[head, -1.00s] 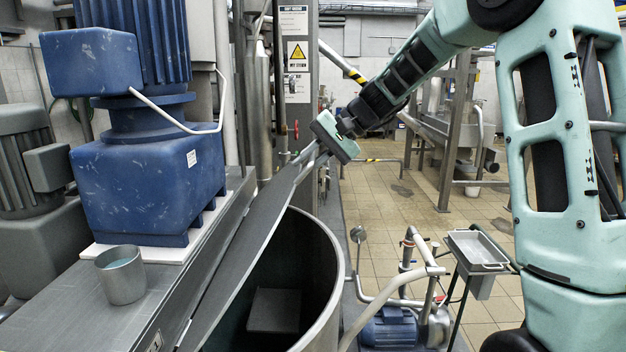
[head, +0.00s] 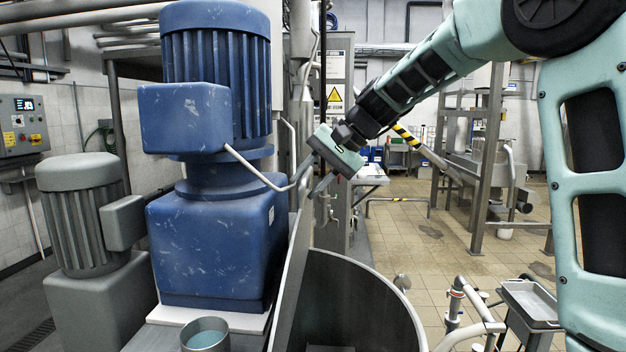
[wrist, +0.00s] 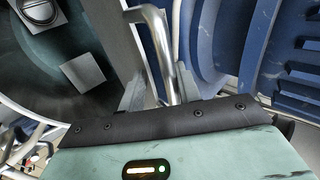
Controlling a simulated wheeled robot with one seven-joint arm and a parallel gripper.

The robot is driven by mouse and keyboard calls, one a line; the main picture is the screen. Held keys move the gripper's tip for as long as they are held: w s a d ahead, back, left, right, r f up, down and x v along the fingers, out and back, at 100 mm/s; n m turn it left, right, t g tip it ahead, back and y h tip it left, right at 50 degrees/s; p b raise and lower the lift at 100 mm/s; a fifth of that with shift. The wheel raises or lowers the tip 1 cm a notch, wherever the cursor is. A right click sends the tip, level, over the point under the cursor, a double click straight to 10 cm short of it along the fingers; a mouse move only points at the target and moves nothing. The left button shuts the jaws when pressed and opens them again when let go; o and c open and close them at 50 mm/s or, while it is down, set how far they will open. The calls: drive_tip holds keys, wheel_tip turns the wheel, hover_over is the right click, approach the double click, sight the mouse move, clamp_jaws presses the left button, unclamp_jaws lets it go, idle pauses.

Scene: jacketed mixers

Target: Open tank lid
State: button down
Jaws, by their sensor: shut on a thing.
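The tank lid (head: 292,270) is a grey metal plate, raised steeply at the left of the open tank (head: 372,275). The round tank mouth shows a dark interior. My gripper (head: 320,186) is at the lid's upper end, beside the blue motor. In the wrist view, the fingers (wrist: 158,92) are shut on the lid's bent metal handle (wrist: 160,45), a shiny bar. The lid's edge runs beside it. The tank interior shows at the upper left of the wrist view, with a pale square block (wrist: 83,73) inside. In the head view the handle is mostly hidden.
A large blue motor (head: 215,240) stands close left of the lid, with a cup (head: 205,335) in front of it. A grey motor (head: 80,220) is further left. Pipes and a small tray (head: 530,302) stand right of the tank. Tiled floor lies open behind.

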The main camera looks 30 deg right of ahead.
drive_tip(key=shift+s+a+f, duration=0.15)
drive_tip(key=shift+a+f, duration=0.05)
drive_tip(key=shift+f, duration=0.45)
drive_tip(key=c, duration=1.5)
unclamp_jaws()
drive_tip(key=shift+o, duration=0.2)
drive_tip(key=b+v, duration=0.4)
drive_tip(key=v, duration=1.3)
drive_tip(key=shift+w+r, duration=0.25)
drive_tip(key=shift+r, duration=0.1)
drive_tip(key=shift+d, duration=0.15)
